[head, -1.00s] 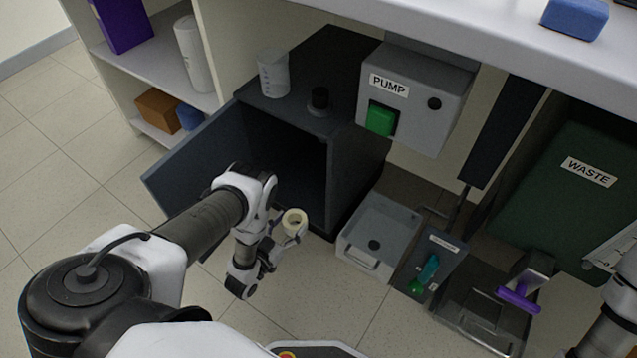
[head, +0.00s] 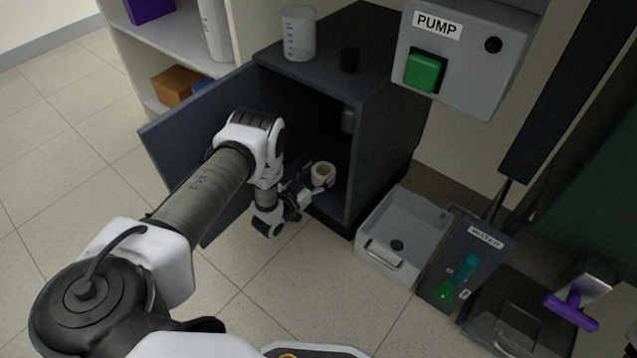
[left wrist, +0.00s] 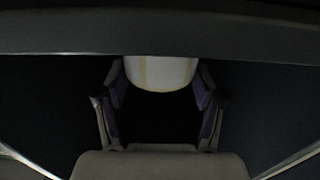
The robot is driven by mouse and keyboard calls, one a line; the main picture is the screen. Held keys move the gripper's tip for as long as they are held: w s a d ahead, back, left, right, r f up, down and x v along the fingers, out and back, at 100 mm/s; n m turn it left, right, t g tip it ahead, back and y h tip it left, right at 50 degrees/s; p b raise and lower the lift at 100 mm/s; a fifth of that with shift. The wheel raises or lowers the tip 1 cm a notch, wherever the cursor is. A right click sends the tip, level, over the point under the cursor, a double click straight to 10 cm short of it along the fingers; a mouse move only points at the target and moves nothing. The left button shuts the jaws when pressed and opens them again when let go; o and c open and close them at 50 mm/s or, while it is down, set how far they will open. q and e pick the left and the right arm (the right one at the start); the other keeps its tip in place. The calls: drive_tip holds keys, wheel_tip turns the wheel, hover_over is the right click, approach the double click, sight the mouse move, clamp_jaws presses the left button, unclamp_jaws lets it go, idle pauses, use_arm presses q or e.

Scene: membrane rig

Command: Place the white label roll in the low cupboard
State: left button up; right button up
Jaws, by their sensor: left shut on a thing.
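The white label roll (head: 322,174) is in my left gripper (head: 314,180), at the open front of the low dark cupboard (head: 385,150). The roll looks cream-white with a hole in its top. In the left wrist view the roll (left wrist: 160,73) sits between the two fingers (left wrist: 158,100), which are shut on it. The cupboard door (head: 195,130) stands open to the left. I cannot tell whether the roll touches the cupboard floor. My right gripper is not clearly in view.
A clear beaker (head: 298,35) and a black knob (head: 349,60) are on the cupboard top. The pump box (head: 465,60) hangs to the right. A grey tray (head: 425,232) and a water panel (head: 465,265) stand right of the cupboard. Shelves are at the left.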

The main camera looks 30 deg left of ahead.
use_arm(q)
drive_tip(key=shift+f, duration=0.75)
drive_tip(key=shift+r, duration=0.25)
drive_tip(key=shift+f, duration=0.15)
drive_tip(key=o, duration=1.2)
use_arm(e)
drive_tip(key=shift+f, duration=0.5)
